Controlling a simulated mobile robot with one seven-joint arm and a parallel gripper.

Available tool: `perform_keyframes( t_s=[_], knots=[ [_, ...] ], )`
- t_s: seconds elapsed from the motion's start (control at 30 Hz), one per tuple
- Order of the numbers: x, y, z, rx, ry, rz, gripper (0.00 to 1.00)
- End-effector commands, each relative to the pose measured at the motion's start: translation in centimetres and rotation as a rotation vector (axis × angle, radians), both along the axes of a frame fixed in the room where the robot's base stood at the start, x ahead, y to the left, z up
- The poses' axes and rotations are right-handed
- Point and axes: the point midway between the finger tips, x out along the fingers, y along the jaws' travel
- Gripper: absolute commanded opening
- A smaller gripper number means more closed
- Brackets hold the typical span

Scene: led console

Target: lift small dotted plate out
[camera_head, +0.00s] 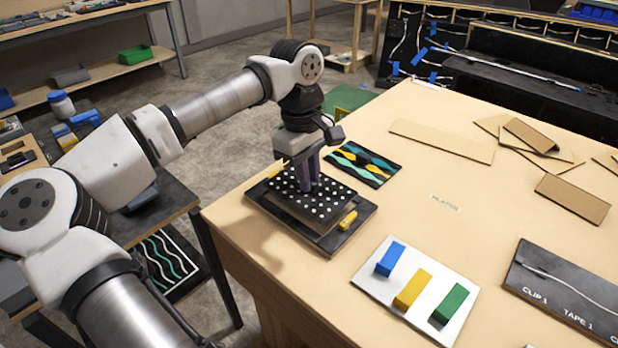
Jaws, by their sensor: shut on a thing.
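The small dotted plate (329,202) is black with white dots. It is at the near left part of the tan table, over a dark square tray or frame (338,238). My gripper (307,188) points down onto the plate and its fingers are closed at the plate's middle. The grip point itself is too small to see clearly. The plate looks level; a dark side shows below its dotted top, and I cannot tell whether it is clear of the frame. A small yellow piece (348,220) is at the frame's right side.
A wavy-patterned plate (363,163) lies just behind the frame. A white board (415,292) with blue, yellow and green blocks is in front right. A black clip board (570,290) is at right. Cardboard pieces (440,140) lie at the back. The table's middle is clear.

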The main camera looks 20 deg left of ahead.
Motion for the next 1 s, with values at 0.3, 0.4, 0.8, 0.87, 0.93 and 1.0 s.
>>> perform_keyframes(
  t_s=[0.3,0.4,0.8,0.87,0.93,1.0],
  knots=[
    [0.1,0.0,9.2,0.002,-0.002,0.000,0.00],
    [0.1,0.0,11.5,0.000,-0.002,-0.001,0.00],
    [0.0,0.0,16.8,0.001,-0.001,0.000,0.00],
    [0.1,0.0,17.2,0.001,-0.001,0.000,0.00],
    [0.1,0.0,17.7,0.000,-0.002,0.000,0.00],
    [0.0,0.0,18.2,0.001,-0.001,-0.001,0.00]
  ],
)
